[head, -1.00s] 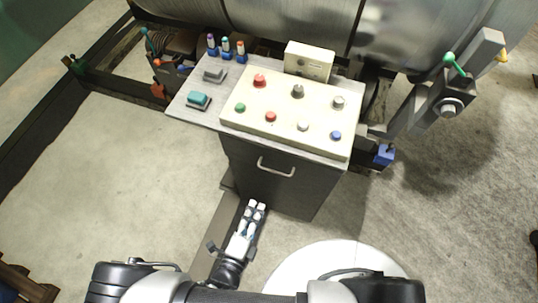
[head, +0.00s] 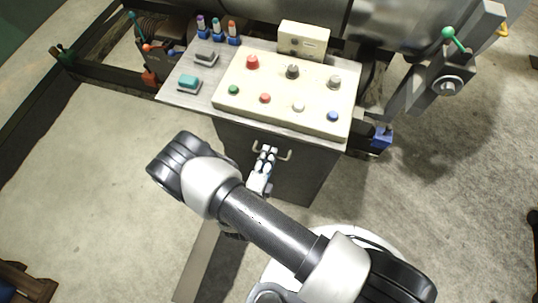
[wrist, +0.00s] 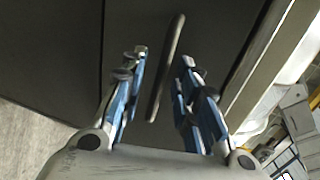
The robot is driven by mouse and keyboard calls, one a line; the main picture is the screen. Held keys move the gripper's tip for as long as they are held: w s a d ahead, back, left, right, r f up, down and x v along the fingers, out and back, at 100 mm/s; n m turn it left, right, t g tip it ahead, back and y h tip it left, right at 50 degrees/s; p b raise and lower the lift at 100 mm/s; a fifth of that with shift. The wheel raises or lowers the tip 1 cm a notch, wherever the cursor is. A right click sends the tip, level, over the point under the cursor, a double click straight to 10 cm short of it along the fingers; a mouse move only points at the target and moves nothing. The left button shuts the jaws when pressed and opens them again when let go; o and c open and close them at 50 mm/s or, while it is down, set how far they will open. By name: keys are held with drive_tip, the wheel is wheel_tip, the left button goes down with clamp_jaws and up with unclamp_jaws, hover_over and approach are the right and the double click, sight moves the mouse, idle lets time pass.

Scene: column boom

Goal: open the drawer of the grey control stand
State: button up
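The grey control stand (head: 310,178) has a dark front with a light metal bar handle (head: 287,155) on its drawer, which looks shut. My gripper (head: 266,151) is at the handle in the head view and hides the middle of it. In the wrist view my gripper (wrist: 163,70) is open, one finger on each side of the handle (wrist: 166,70). The bar runs lengthwise between the fingers, with a gap on both sides. The dark drawer front (wrist: 215,30) lies behind it. How far the fingertips are from the front is hard to tell.
A blue-ended lever mechanism (head: 382,138) stands close on the right. The concrete floor at left is clear.

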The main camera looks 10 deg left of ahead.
drive_tip(key=shift+w+f, duration=0.1)
drive_tip(key=shift+w, duration=0.5)
drive_tip(key=shift+c, duration=0.5)
clamp_jaws()
